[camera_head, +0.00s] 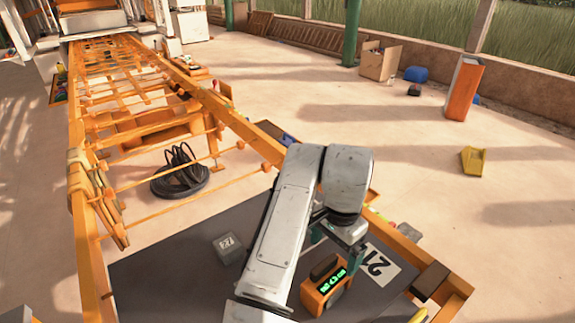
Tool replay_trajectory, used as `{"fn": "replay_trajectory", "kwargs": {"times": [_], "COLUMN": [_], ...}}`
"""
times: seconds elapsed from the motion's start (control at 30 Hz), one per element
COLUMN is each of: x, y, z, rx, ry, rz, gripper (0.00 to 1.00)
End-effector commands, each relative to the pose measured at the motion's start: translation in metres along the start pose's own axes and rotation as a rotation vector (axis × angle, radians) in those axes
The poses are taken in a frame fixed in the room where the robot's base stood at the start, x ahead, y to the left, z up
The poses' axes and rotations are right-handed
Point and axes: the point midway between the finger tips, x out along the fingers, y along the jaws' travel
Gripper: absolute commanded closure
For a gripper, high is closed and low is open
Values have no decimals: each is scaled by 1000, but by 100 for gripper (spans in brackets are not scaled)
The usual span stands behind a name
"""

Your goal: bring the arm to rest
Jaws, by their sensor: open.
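My arm shows in grey-white links (285,220), bent at a rounded joint near the middle of the view. Its end hangs down on the far side of the joint, over the dark table surface (165,262). My gripper (346,246) is only partly visible as a teal part below the joint, open. Its fingertips are hidden, and I see nothing held. An orange unit with a green lit display (325,285) is just below it; I cannot tell whether they touch.
A grey block with a white label (229,246) lies left of my arm. A white plate marked "21" (376,264) is to the right. An orange frame (232,122) runs into the distance, with a coiled black hose (180,178) inside it.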

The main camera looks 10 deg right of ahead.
Motion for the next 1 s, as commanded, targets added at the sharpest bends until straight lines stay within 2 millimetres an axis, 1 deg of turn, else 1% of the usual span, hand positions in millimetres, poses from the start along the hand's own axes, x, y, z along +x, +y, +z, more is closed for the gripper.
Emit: {"fn": "replay_trajectory", "kwargs": {"times": [0.07, 0.13, 0.17, 0.23, 0.4, 0.5, 0.6, 0.7, 0.8, 0.87, 0.97, 1.0], "x": [0, 1, 1, 2, 3, 5, 10, 19, 31, 40, 58, 65], "y": [1, 7, 11, 24, 68, 94, 119, 143, 167, 182, 205, 215], "z": [-2, -11, -17, -37, -91, -113, -126, -130, -126, -120, -102, -92], "rx": [1, 1, 0, -10, -82, -158, -246, -350, -461, -531, -651, -698], "ry": [3, 24, 39, 88, 242, 320, 378, 413, 426, 421, 393, 376], "rz": [0, 1, 0, -1, 9, 24, 45, 69, 90, 101, 110, 109], "gripper": [4, 4, 4, 4, 4, 4, 4, 4, 4, 4, 4, 4]}}
